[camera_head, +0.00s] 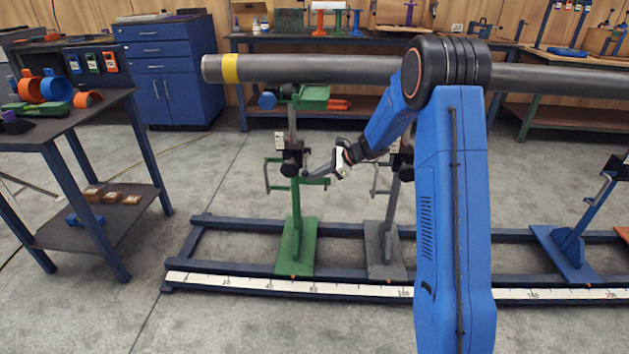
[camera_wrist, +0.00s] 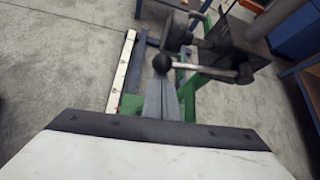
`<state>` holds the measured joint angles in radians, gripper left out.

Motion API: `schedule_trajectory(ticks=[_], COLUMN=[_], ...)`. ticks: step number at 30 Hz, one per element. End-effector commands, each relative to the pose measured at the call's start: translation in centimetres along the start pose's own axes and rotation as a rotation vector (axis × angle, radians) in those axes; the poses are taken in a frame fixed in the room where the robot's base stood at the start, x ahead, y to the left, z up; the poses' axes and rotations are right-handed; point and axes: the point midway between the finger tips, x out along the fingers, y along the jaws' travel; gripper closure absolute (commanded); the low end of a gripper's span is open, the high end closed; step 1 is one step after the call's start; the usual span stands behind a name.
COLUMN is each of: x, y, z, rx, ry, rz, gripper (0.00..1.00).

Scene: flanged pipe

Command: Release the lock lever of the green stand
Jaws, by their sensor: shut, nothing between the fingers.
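The green stand (camera_head: 296,242) stands upright on the rail at the left, under the long pipe. Its black clamp block (camera_head: 291,167) sits partway up the post. In the wrist view, the lock lever (camera_wrist: 213,68) is a pale metal rod ending in a black ball knob (camera_wrist: 162,64). My gripper (camera_head: 309,177) is beside the stand's post, to the right of the clamp block. In the wrist view its grey fingers (camera_wrist: 161,88) are together and empty, with the tips right at the ball knob. I cannot tell whether they touch it.
The long grey pipe (camera_head: 305,69) with a yellow band runs overhead. A grey stand (camera_head: 385,250) is close on the right, and a blue stand (camera_head: 570,246) is farther right. The scaled blue rail (camera_head: 250,282) lies on the floor. A side table (camera_head: 60,130) is at the left.

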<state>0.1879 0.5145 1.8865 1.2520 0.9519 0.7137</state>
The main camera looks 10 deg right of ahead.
Motion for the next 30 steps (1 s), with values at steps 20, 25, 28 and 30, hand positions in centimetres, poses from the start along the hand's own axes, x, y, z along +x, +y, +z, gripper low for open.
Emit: schedule_trajectory(ticks=[20, 25, 28, 30], x=[-4.2, -4.9, -5.1, -5.2], y=[-1.6, -2.0, -2.3, -2.5], z=[5.6, 6.5, 6.8, 6.9], rx=[0.445, 0.476, 0.475, 0.475], ry=[-0.001, -0.001, -0.001, -0.001], rz=[0.342, 0.366, 0.365, 0.365], gripper=[1.0, 1.0, 1.0, 1.0])
